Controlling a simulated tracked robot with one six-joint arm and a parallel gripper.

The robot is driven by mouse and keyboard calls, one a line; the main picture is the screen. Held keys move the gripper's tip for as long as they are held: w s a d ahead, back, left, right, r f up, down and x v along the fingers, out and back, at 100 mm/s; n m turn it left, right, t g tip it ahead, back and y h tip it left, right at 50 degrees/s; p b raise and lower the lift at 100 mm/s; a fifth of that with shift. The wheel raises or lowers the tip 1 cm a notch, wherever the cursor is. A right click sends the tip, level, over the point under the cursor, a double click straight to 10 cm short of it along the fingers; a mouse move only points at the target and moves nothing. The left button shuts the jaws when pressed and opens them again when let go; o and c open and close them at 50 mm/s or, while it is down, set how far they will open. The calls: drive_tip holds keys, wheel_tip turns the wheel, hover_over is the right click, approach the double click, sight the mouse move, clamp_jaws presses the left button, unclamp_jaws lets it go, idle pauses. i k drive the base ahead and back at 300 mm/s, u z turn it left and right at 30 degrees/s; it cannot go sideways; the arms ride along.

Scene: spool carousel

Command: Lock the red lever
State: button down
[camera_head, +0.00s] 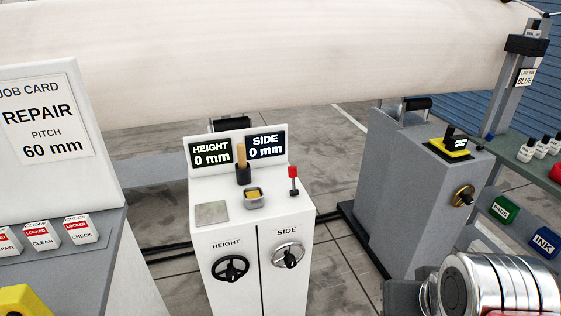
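The red lever (293,174) stands about upright at the right of the top of a white control cabinet (233,297). It has a red grip on a thin stem with a small dark foot. Nothing touches it. I cannot tell from its pose whether it is locked. My gripper is not in view.
The cabinet top also holds a wooden-handled tool in a dark cup (243,173), a small tray (254,199) and a flat grey plate (212,212). Two handwheels are on its front. A large pale roll (280,55) spans behind. A grey machine (405,190) stands right.

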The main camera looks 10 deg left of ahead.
sight(292, 170)
drive_tip(key=u, duration=0.6)
drive_tip(key=i, duration=1.1)
drive_tip(key=u, duration=0.25)
